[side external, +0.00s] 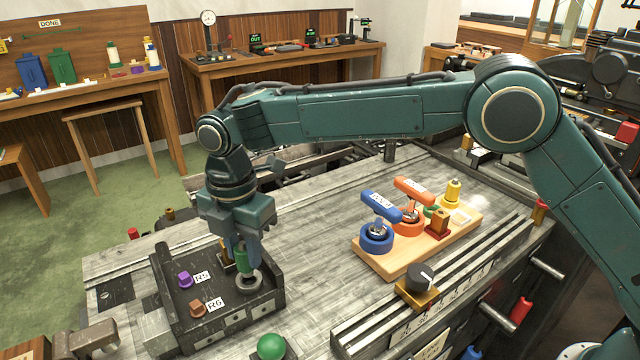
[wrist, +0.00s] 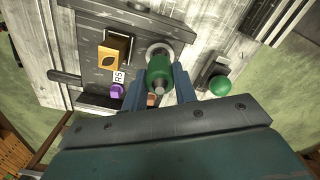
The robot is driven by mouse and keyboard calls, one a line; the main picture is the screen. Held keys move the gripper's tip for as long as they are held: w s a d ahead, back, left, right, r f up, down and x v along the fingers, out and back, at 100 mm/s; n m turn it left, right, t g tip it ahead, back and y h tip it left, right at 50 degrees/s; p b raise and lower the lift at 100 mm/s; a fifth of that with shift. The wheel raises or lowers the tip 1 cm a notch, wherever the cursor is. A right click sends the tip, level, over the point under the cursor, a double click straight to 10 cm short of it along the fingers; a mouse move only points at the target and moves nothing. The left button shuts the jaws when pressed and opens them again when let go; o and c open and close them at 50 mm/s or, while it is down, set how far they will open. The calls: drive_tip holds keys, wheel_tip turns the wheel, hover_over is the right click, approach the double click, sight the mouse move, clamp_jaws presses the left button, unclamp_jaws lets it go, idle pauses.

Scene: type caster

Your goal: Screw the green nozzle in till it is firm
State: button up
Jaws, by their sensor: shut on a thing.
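The green nozzle (side external: 242,258) stands about upright, with its lower end at a round grey metal ring (side external: 249,284) on the dark fixture tray (side external: 222,318). In the wrist view the nozzle (wrist: 158,70) has a grey metal tip, and the pale ring (wrist: 159,48) shows behind it. My gripper (side external: 240,250) points down over the tray, its blue fingers shut on the nozzle from both sides; the fingers also show in the wrist view (wrist: 159,84). The nozzle's lower end and any thread are hidden, so I cannot tell how deep it sits.
On the tray are a purple piece (side external: 184,279) by the R5 label, a brown piece (side external: 196,307) by R6, and a brass block (wrist: 114,50). A green ball-topped button (side external: 271,346) stands in front. A wooden board (side external: 400,268) with blue and orange tools lies right.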

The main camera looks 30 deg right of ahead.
sight(243, 247)
drive_tip(key=shift+f, duration=1.05)
drive_tip(key=o, duration=1)
drive_tip(key=shift+o, duration=0.2)
drive_tip(key=shift+r, duration=0.1)
wheel_tip(243, 247, up, 14)
drive_tip(key=shift+f, duration=0.2)
idle(0.4)
